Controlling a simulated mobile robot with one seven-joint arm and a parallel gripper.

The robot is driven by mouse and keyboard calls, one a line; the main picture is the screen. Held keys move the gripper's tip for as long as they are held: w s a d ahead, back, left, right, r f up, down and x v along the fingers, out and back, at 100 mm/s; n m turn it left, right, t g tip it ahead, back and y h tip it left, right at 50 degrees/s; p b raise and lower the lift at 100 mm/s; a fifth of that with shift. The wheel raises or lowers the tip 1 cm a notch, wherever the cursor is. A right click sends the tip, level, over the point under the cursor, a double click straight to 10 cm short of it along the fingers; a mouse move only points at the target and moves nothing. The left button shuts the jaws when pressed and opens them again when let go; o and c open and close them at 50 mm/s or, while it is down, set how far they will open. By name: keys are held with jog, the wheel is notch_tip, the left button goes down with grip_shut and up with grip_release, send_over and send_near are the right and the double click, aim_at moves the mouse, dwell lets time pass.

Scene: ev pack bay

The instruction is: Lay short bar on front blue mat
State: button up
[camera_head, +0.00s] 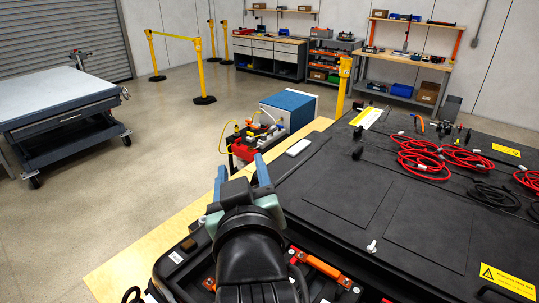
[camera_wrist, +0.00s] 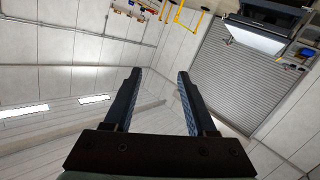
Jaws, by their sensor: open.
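My gripper (camera_head: 241,176) is at the bottom centre of the head view, above the near edge of the black battery pack (camera_head: 345,185). Its two blue fingers are apart with nothing between them; they are also apart and empty in the wrist view (camera_wrist: 160,78). An orange bar (camera_head: 318,264) lies in the pack's open near part, just right of my wrist. A smaller orange piece (camera_head: 208,284) shows left of my wrist, partly hidden. I cannot tell which is the short bar. I cannot make out a front blue mat in either view.
Red cable coils (camera_head: 465,158) lie on the pack's right side. A red tool unit (camera_head: 255,140) and a blue-topped box (camera_head: 289,108) stand beyond its far left corner. A cart (camera_head: 60,100) stands at left. Yellow barrier posts (camera_head: 203,75) stand behind; open floor lies between.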

jog(key=s+d+r+m+t+h, duration=0.1)
jog(key=s+r+t, duration=0.2)
jog(key=r, duration=0.6)
jog(key=s+d+r+m+t+h, duration=0.1)
jog(key=s+r+t, duration=0.3)
jog(key=r, duration=0.5)
jog(key=s+d+r+m+t, duration=0.2)
jog(key=s+r, duration=0.4)
jog(key=r, duration=0.4)
jog(key=shift+m+t+h, duration=0.4)
jog(key=shift+m+t, duration=0.1)
jog(key=shift+t, duration=0.4)
jog(key=shift+d+f, duration=0.1)
